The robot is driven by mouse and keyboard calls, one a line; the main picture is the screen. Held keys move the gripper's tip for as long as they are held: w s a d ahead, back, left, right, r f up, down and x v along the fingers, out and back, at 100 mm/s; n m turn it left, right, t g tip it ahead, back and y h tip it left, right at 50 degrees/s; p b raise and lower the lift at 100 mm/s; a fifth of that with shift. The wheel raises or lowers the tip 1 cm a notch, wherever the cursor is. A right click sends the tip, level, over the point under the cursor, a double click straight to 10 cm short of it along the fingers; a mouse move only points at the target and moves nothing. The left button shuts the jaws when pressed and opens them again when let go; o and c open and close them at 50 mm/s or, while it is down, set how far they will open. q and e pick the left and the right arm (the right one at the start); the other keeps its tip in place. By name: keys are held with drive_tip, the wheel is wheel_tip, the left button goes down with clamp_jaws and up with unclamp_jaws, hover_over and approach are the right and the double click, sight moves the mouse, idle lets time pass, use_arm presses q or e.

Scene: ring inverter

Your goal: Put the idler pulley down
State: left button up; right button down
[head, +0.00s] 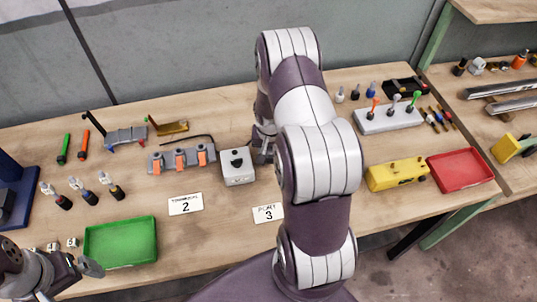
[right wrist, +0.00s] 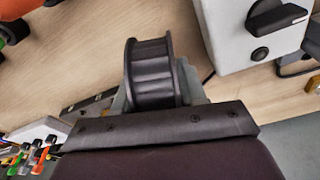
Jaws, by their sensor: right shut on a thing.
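The idler pulley is a dark grey spool (right wrist: 152,72), seen in the right wrist view at the end of my right gripper (right wrist: 158,92). My right gripper is shut on it, with the grey fingers partly hidden behind the pulley and the wrist. In the head view my right gripper (head: 263,142) is over the table, just beside the white box with a black knob (head: 237,174); the arm hides most of it and I cannot make out the pulley there. My left gripper (head: 82,268) is at the lower left, near the green tray (head: 120,260); its jaw opening is unclear.
The white box also shows in the right wrist view (right wrist: 232,38). A grey rack with orange clips (head: 182,160) stands left of it. Cards (head: 186,204) lie in front. A yellow block (head: 395,174) and red tray (head: 460,170) are at the right. Bare table shows around the cards.

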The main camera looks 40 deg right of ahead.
sight(270, 157)
wheel_tip(270, 157, down, 3)
drive_tip(key=shift+s+r, duration=0.1)
drive_tip(key=shift+s, duration=0.05)
drive_tip(key=shift+f, duration=0.4)
drive_tip(key=shift+f, duration=0.15)
drive_tip(key=c, duration=0.6)
unclamp_jaws()
drive_tip(key=shift+c, duration=0.2)
